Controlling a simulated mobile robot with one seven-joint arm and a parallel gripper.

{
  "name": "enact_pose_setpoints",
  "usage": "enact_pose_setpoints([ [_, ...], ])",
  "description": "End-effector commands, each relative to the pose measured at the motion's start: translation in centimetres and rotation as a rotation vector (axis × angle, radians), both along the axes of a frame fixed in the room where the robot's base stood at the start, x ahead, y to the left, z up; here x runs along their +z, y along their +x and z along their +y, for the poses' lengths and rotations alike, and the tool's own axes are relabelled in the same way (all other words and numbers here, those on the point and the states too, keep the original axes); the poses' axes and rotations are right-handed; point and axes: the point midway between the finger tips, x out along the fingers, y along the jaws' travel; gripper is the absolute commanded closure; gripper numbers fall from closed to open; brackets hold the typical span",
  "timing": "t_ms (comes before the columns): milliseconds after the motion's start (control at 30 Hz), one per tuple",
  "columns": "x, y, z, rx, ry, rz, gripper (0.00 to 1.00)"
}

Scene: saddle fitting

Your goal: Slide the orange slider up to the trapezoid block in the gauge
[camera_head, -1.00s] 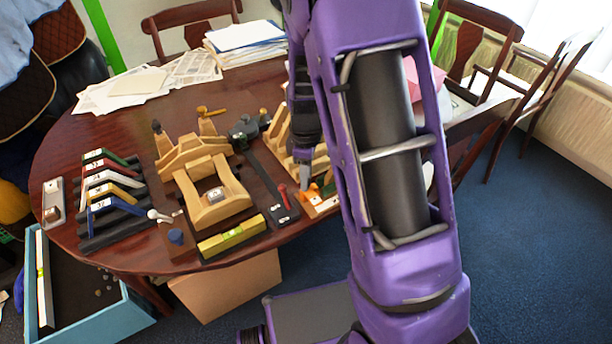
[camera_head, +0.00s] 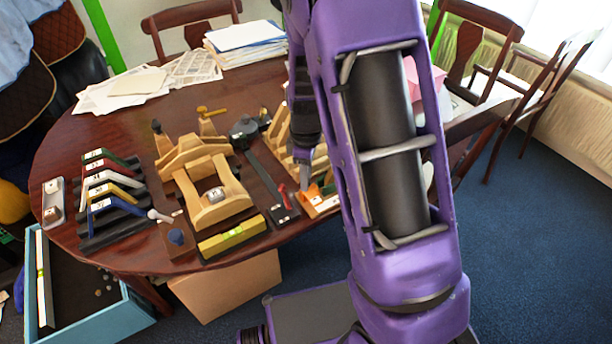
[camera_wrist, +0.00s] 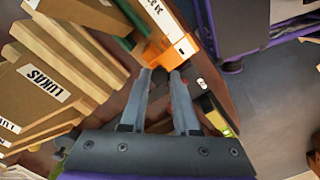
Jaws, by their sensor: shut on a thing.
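The orange slider (camera_wrist: 165,54) shows in the wrist view just beyond my fingertips, at the end of a gauge with a pale, lettered strip (camera_wrist: 163,14). My gripper (camera_wrist: 167,76) is shut on the slider, with its two grey fingers close together. In the head view the orange part (camera_head: 313,195) lies at the table's right side. There my gripper (camera_head: 306,184) points down at it, partly behind my arm. A green piece (camera_wrist: 133,44) is beside the orange part in the wrist view. I cannot tell for certain which piece is the trapezoid block.
Wooden stepped blocks (camera_wrist: 70,45) labelled LUKAS stand close on the left in the wrist view. A dark bar with a red handle (camera_head: 283,195) and a yellow level (camera_head: 232,238) lie nearby. A wooden saddle form (camera_head: 215,205) stands mid-table. The table edge is close.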

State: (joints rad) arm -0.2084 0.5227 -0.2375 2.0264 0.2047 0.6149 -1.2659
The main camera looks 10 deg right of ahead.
Motion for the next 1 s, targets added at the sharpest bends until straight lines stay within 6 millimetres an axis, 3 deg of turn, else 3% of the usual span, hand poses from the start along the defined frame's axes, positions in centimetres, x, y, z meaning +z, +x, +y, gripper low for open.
enact_pose_setpoints([
  [233,0.0,0.1,-0.1,-0.001,0.0,-0.001,1.0],
  [500,0.0,1.0,-2.8,-0.003,0.0,-0.004,1.0],
  [833,0.1,1.1,-3.0,0.001,0.0,-0.003,1.0],
  [867,0.1,1.1,-3.0,0.001,0.0,-0.003,0.67],
  [1000,0.1,1.1,-3.0,0.001,0.0,-0.002,0.42],
])
